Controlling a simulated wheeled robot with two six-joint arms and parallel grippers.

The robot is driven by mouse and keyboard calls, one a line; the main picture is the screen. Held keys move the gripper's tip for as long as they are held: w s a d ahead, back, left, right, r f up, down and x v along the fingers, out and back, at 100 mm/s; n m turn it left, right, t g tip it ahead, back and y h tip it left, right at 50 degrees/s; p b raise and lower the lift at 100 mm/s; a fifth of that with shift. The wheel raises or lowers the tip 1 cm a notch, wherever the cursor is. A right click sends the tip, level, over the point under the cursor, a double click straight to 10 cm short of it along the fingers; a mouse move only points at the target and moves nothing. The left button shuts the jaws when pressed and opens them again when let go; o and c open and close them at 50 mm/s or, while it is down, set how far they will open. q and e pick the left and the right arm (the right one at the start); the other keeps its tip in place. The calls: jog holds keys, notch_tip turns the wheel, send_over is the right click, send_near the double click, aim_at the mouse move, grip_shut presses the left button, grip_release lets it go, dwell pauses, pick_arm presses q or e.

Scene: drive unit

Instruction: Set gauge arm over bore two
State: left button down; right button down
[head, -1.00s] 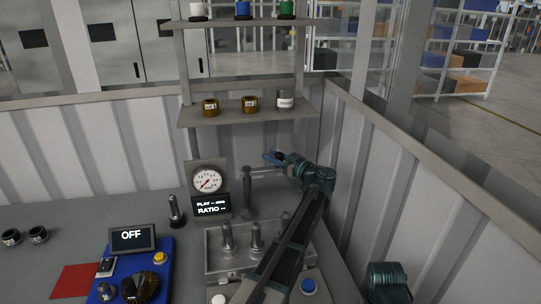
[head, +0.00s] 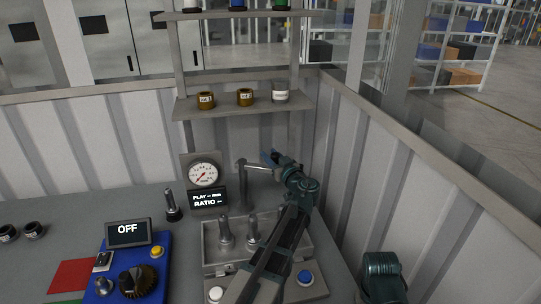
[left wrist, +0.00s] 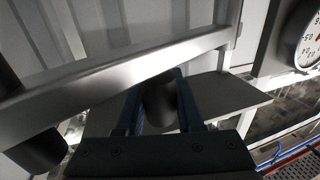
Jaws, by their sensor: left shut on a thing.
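The gauge arm (head: 257,166) is a grey bar reaching right from the top of an upright post (head: 243,188). My left gripper (head: 271,158) is at its far end, partly hidden by my own arm. In the left wrist view, the fingers (left wrist: 158,112) are shut on a dark round knob (left wrist: 158,95) beneath the bar (left wrist: 110,80). Another dark cylinder (left wrist: 38,152) hangs at the left end of the bar. Upright metal pieces (head: 225,233) stand in a grey tray (head: 217,257) below. I cannot make out bore two.
A dial gauge (head: 203,174) and a PLAY/RATIO display (head: 207,199) stand left of the post. A blue unit with an OFF screen (head: 128,231) is further left. A blue button (head: 305,278) is in front. Corrugated walls close the back and right.

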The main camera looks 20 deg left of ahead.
pick_arm(q)
jog(key=shift+d, duration=0.15)
jog(key=c, duration=0.5)
grip_release()
jog(key=shift+c, duration=0.2)
jog(key=shift+d, duration=0.1)
jog(key=v, duration=1.3)
jog(key=shift+s+d, duration=0.25)
